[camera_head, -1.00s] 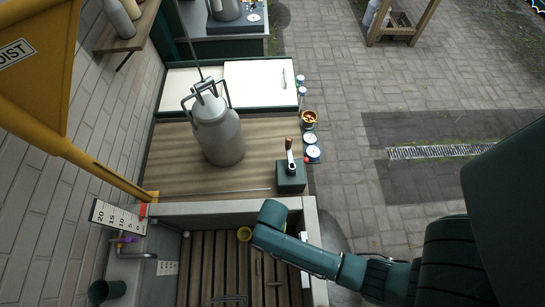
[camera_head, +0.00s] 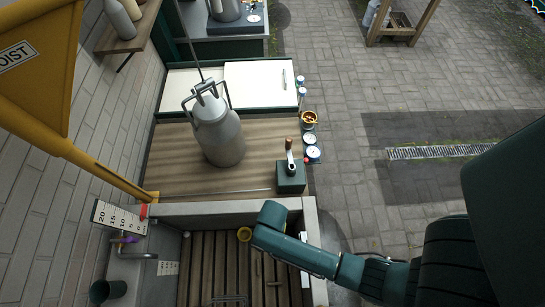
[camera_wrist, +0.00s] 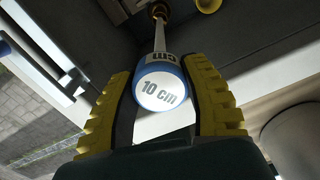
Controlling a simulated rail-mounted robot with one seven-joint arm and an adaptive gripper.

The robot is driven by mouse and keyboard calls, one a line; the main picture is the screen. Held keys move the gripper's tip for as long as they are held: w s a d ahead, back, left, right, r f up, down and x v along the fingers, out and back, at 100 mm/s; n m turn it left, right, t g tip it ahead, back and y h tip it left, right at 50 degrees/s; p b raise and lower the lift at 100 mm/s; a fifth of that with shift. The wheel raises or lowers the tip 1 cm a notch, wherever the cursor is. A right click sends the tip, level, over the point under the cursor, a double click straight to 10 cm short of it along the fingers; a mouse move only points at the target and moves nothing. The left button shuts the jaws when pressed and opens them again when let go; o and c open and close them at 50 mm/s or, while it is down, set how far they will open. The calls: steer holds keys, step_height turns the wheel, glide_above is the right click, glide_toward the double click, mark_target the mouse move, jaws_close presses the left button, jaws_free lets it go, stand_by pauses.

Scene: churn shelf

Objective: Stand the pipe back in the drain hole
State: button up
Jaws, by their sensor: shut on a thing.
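In the wrist view my gripper (camera_wrist: 160,72) has its two yellow ribbed fingers on either side of the pipe's head. The pipe (camera_wrist: 162,93) has a white end face marked "10 cm" with a blue rim, and this end faces the camera. Its thin pale shaft runs away from me to a dark and yellow far end (camera_wrist: 159,11). I cannot tell whether that end touches anything, and the drain hole cannot be made out. In the head view my arm reaches over the trough's right side and hides the gripper and pipe.
The trough (camera_head: 225,209) has a slatted wooden floor (camera_head: 215,262). A metal can (camera_head: 217,128) and a green crank box (camera_head: 290,178) stand on the wooden counter behind. A tap (camera_head: 140,256) is at the left.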

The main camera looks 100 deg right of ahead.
steer(key=shift+f+b, duration=0.35)
steer(key=shift+f, duration=0.4)
steer(key=shift+f, duration=0.6)
steer(key=shift+f+b, duration=0.6)
steer(key=shift+b, duration=0.1)
steer(key=o, duration=1.7)
